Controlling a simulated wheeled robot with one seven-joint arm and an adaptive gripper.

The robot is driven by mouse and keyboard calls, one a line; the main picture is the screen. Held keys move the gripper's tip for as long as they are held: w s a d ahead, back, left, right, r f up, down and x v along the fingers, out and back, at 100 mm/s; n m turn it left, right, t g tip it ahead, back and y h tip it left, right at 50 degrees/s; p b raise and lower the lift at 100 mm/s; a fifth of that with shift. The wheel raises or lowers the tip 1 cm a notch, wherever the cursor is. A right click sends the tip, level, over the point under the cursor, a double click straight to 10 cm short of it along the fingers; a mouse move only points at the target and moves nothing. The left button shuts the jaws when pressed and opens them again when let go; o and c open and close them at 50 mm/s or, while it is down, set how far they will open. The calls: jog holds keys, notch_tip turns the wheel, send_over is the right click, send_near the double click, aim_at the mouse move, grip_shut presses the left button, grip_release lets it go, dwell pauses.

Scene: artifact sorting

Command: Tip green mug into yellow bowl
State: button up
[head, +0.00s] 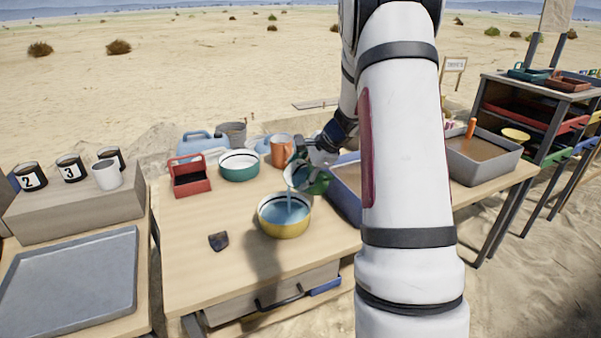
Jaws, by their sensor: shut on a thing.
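The green mug (316,184) is tilted to the left above the right rim of the yellow bowl, its white inside showing. A thin pale stream (289,204) runs from the mug's lip down into the bowl. The yellow bowl (284,230) stands upright on the wooden table and holds bluish liquid. My gripper (303,168) is shut on the green mug, behind and above the bowl. The fingertips are small and partly hidden by the mug. My arm hides part of the table to the right.
A dark shard (218,241) lies left of the bowl. A red box (190,181), a green bowl (239,166) and an orange mug (281,150) stand behind. The table's front left is clear.

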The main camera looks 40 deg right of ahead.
jog(key=shift+a+f+n+h+b, duration=0.25)
jog(key=shift+f+h+b, duration=0.35)
jog(key=shift+b, duration=0.35)
jog(key=shift+a+f+n+h+b, duration=0.2)
jog(key=shift+f+h+b, duration=0.15)
jog(key=shift+h+b, duration=0.45)
dwell(0.5)
jog(key=shift+r, duration=0.1)
jog(key=y+p, duration=0.1)
jog(key=r+m+y+p, duration=0.1)
jog(key=p, duration=0.1)
jog(key=shift+s+d+r+y, duration=0.1)
jog(key=shift+d+r+y, duration=0.05)
jog(key=shift+y, duration=0.15)
jog(key=r+m+y+p, duration=0.1)
jog(key=y+p, duration=0.2)
jog(key=shift+r, duration=0.1)
jog(key=shift+r+m+t+y+p, duration=0.3)
jog(key=shift+r+m+y+p, duration=0.15)
jog(key=shift+y+p, duration=0.5)
jog(key=y, duration=0.1)
jog(key=r+m+y, duration=0.1)
jog(key=y, duration=0.1)
jog(key=shift+t, duration=0.4)
jog(key=shift+r+y, duration=0.25)
jog(key=shift+y, duration=0.1)
jog(key=shift+a, duration=0.2)
